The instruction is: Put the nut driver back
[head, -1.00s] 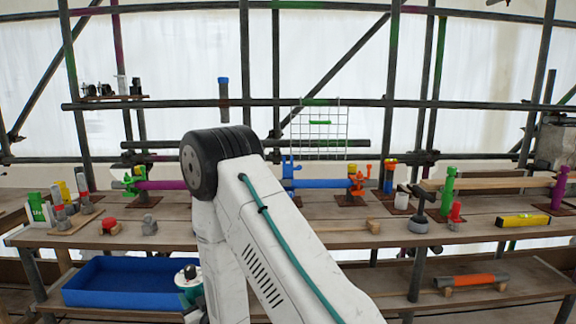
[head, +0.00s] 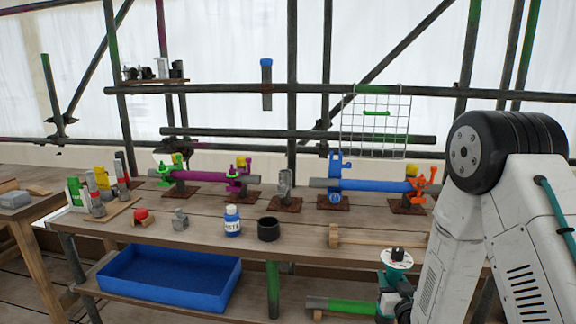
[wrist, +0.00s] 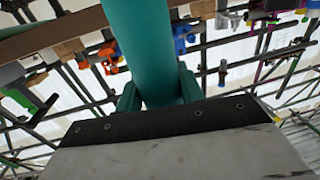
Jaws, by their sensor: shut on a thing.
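My gripper (wrist: 157,98) shows in the wrist view, with its teal fingers shut around a thick teal cylinder (wrist: 147,45). The cylinder runs out of the top of the picture, so its far end is hidden. It is the only thing in my grip, and I take it to be the nut driver's handle. In the head view my white arm fills the right side, and I cannot make out the fingers or the held cylinder clearly there. No second nut driver can be made out.
The wooden bench holds a blue bottle (head: 232,221), a black cup (head: 268,229), a mallet (head: 375,237) and clamped purple (head: 205,177) and blue (head: 375,185) tubes. A blue tray (head: 170,278) sits on the lower shelf. A wire grid (head: 375,128) hangs on the scaffold behind.

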